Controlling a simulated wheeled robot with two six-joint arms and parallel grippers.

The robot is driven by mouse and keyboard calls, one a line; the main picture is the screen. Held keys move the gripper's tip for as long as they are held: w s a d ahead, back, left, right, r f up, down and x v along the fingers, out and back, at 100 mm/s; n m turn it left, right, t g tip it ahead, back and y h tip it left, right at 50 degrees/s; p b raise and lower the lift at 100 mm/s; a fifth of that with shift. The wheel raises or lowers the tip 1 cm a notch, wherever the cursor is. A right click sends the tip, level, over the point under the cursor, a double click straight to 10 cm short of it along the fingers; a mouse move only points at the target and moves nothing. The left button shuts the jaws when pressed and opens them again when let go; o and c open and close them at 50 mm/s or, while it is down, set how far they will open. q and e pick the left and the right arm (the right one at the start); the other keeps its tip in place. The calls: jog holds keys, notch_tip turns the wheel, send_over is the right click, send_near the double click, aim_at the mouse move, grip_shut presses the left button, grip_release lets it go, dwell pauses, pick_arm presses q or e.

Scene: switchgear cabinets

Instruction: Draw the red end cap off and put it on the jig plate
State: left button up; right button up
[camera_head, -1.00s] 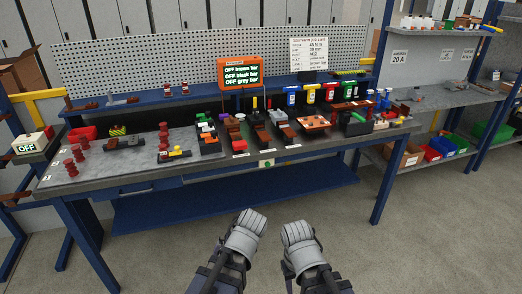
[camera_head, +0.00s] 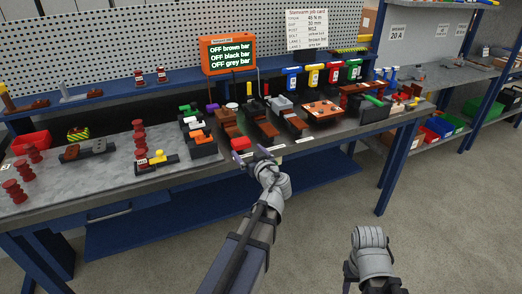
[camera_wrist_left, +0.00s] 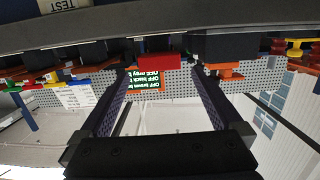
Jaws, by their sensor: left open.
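The red end cap (camera_head: 240,143) sits at the front end of a brown bar (camera_head: 228,124) at the bench's front edge. My left gripper (camera_head: 256,154) is open, just in front of the cap and slightly to its right. In the left wrist view, which looks upside down, the red cap (camera_wrist_left: 158,62) shows between the tips of my open left fingers (camera_wrist_left: 160,82), with no clear contact. My right gripper (camera_head: 371,255) is low at the right, away from the bench, and its fingers are hidden. I cannot tell which plate is the jig plate; an orange-brown plate (camera_head: 323,108) lies right of the bars.
An orange display (camera_head: 229,54) reads OFF for brown, black and grey bars. Several dark red insulators (camera_head: 139,140) stand at the left. A small dark holder with a yellow part (camera_head: 158,157) is near them. The grey bench top (camera_head: 95,174) has bare room at the left.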

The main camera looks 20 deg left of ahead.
aim_at(243, 146)
pick_arm(q)
jog(key=shift+w+r, duration=0.1)
jog(key=shift+w, duration=0.05)
jog(key=shift+w+a, duration=0.25)
jog(key=shift+a, duration=0.05)
jog(key=shift+b+x, duration=0.55)
jog(key=shift+x, duration=2.85)
jog(key=shift+s, duration=0.1)
jog(key=c, duration=1.4)
jog(key=shift+s+d, duration=0.45)
jog(key=shift+d, duration=0.05)
jog(key=shift+f+v, duration=0.15)
jog(key=shift+v, duration=0.8)
jog(key=shift+f+v, duration=0.15)
jog(key=shift+v, duration=0.8)
